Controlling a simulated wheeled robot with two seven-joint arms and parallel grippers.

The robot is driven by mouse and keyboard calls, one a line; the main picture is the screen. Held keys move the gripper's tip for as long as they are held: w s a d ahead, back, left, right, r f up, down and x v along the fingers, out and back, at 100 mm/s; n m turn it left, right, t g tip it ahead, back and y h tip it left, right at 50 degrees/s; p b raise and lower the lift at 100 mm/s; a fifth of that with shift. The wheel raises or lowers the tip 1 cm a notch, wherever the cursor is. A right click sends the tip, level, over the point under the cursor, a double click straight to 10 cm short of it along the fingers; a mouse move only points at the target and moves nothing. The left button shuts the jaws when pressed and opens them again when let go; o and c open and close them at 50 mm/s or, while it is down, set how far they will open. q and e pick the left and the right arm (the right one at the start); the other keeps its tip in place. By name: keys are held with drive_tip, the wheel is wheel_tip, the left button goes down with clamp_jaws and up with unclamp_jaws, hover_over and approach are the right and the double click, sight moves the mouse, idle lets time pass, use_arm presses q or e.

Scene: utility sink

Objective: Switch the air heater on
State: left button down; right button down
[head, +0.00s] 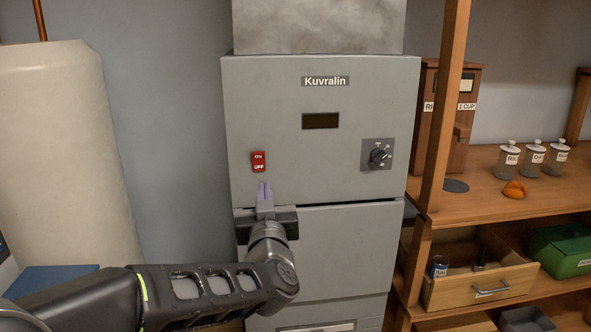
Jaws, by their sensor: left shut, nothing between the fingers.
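The air heater (290,115) is a tall grey metal cabinet labelled "Kuvralin" in the middle of the head view. Its small red rocker switch (258,162) is on the left of the front panel, marked ON at the top and OFF at the bottom. I cannot tell which side is pressed in. A dark display (320,121) is unlit. A black dial (379,155) sits to the right. My left gripper (265,189) is shut and empty, pointing up just below the switch. A small gap shows between its tips and the switch. My right gripper is not in view.
A pale tank (65,150) stands at the left. At the right is a wooden shelf (480,190) with several lidded jars and an orange lump (514,189). Below, a drawer (480,286) stands open beside a green box (565,250). The heater's front panel is otherwise clear.

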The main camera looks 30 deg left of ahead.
sight(259, 156)
use_arm(q)
drive_tip(key=shift+a+f, duration=0.1)
drive_tip(key=shift+a, duration=0.35)
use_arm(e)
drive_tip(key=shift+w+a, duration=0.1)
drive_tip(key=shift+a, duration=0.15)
use_arm(q)
drive_tip(key=shift+a, duration=0.1)
